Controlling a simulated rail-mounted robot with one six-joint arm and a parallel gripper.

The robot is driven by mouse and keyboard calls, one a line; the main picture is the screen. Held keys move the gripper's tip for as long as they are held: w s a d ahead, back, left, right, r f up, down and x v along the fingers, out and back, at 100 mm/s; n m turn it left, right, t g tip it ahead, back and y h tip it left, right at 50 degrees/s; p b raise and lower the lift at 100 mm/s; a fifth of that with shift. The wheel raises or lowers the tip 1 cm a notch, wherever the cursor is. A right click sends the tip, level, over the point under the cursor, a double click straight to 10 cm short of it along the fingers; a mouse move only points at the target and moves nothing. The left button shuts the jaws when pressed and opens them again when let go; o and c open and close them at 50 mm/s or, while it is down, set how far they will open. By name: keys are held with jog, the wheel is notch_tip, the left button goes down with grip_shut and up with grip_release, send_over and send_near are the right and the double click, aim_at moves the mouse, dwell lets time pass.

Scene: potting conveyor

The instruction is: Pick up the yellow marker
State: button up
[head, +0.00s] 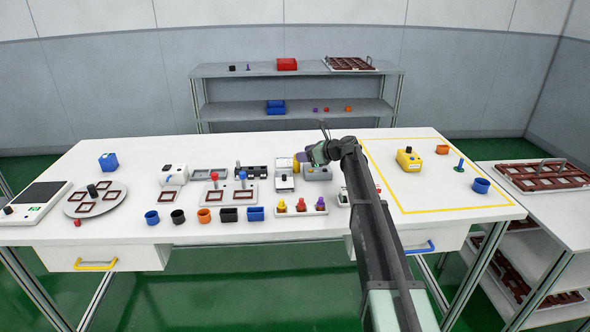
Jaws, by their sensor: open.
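I cannot make out a clear pen-shaped yellow marker. Another yellow thing (296,165) shows partly behind the machines, near my gripper. My gripper (307,158) is above the back middle of the table, over a grey box, behind and slightly right of the holder. It is open and I see nothing held in it. My arm hides part of the table to its right.
Several small cups and boxes line the front, such as a blue cup (152,218). A round grey plate (97,207) is at left. A yellow box (408,160) and a blue cup (481,186) stand inside a yellow taped outline at right. A shelf (300,112) stands behind.

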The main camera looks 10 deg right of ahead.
aim_at(296, 163)
jog(key=shift+w+a+f, duration=0.25)
jog(key=shift+w+a, duration=0.1)
jog(key=shift+a, duration=0.1)
jog(key=b+x, duration=0.2)
jog(key=x, duration=0.3)
jog(key=shift+w+d+f, duration=0.1)
jog(key=shift+f, duration=0.1)
jog(key=shift+r, duration=0.2)
jog(key=c, duration=1)
grip_shut()
